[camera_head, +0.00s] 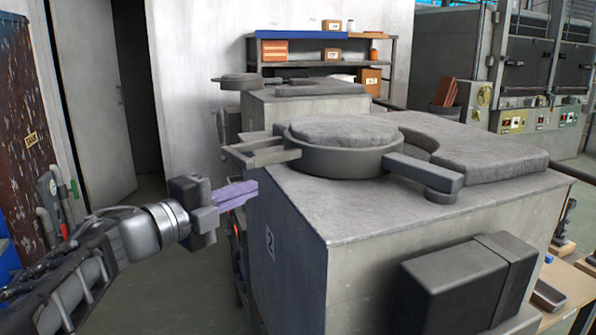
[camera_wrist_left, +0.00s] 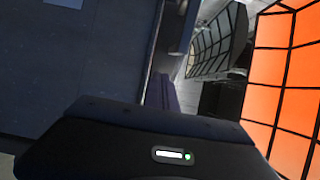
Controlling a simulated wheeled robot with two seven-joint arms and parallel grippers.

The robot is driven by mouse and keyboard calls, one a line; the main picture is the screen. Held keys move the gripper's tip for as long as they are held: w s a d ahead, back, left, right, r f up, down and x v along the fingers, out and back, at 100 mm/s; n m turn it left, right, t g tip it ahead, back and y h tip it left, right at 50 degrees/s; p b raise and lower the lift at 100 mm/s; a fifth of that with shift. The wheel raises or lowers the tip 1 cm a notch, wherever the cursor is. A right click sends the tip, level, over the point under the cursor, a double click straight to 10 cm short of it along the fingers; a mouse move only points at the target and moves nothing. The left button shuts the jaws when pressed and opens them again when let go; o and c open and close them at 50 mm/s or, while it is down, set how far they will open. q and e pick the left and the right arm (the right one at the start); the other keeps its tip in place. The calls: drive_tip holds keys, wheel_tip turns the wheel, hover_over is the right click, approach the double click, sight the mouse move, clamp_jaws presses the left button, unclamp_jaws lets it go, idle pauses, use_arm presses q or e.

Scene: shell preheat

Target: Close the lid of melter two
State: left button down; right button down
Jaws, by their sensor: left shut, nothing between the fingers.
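Melter two is a large grey box (camera_head: 380,215) with a "2" plate (camera_head: 270,243) on its left side. Its round lid (camera_head: 342,138), with a rough top in a dark metal ring, sits above the top near the left back edge. Bars of its handle (camera_head: 262,152) jut out left; an arm runs right to a pivot (camera_head: 441,196). A rough slab (camera_head: 495,158) with a curved notch lies behind the lid. The melter's mouth cannot be made out. My left gripper (camera_head: 238,194), with lilac fingers, is shut and empty, left of the melter and below the handle. The fingers show partly in the left wrist view (camera_wrist_left: 161,92).
A second melter (camera_head: 305,108) stands behind, with its round lid (camera_head: 238,82) out to the left. A shelf (camera_head: 320,62) is at the back wall. A glowing orange gridded panel (camera_wrist_left: 290,60) is close in the left wrist view.

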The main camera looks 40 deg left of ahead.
sight(304, 165)
use_arm(q)
drive_tip(key=w, duration=0.4)
drive_tip(key=w+d+p, duration=0.1)
drive_tip(key=w, duration=0.4)
drive_tip(key=w+d, duration=0.1)
drive_tip(key=w, duration=0.4)
drive_tip(key=shift+w+a+r+p, duration=0.15)
drive_tip(key=shift+w+p, duration=0.1)
drive_tip(key=shift+w, duration=0.25)
drive_tip(key=shift+w+a+p, duration=0.1)
drive_tip(key=shift+w+p, duration=0.1)
drive_tip(key=shift+w, duration=0.3)
drive_tip(key=shift+w+a, duration=0.15)
drive_tip(key=shift+w, duration=0.1)
